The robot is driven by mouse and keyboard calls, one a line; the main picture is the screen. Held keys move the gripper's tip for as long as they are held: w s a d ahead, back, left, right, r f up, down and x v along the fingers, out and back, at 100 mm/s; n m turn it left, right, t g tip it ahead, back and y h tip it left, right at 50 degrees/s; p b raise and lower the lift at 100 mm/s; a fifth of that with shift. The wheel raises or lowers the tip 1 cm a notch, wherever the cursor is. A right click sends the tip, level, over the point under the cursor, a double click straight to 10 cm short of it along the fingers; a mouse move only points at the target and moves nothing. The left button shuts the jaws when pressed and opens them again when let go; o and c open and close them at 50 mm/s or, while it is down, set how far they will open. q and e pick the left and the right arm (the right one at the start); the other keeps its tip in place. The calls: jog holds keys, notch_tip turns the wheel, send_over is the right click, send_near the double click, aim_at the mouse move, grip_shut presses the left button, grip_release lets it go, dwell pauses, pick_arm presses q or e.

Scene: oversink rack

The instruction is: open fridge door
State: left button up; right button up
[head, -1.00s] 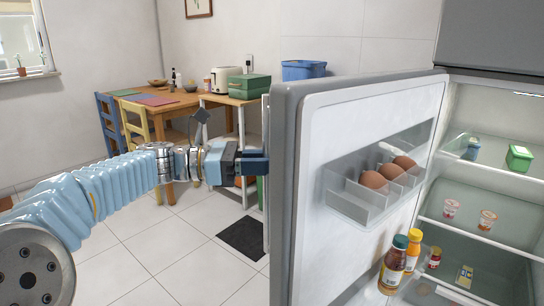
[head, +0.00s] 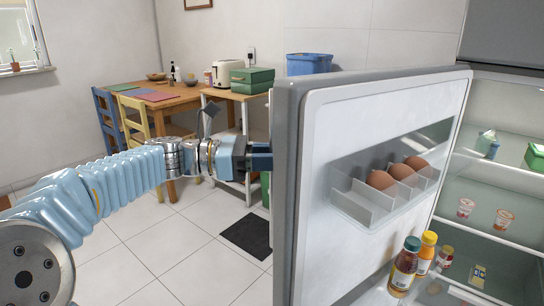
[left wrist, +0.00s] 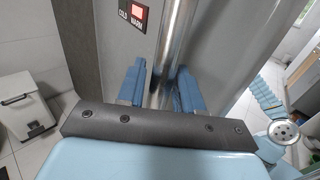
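The fridge door (head: 385,140) stands wide open in the head view, its inner side with an egg shelf facing me. My left gripper (head: 260,157) is at the outer side of the door, at its left edge, its fingertips partly hidden by that edge. A panel with a red light is beside the handle. My right gripper is not in view.
The fridge inside (head: 500,190) shows shelves with small cups and boxes. Bottles (head: 405,268) stand low by the door. A wooden table (head: 185,98), chairs and a small stand (head: 225,150) are behind my arm.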

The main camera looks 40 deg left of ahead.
pick_arm(q)
jog(key=shift+o, duration=0.6)
jog(key=v, duration=1.4)
jog(key=shift+b, duration=0.35)
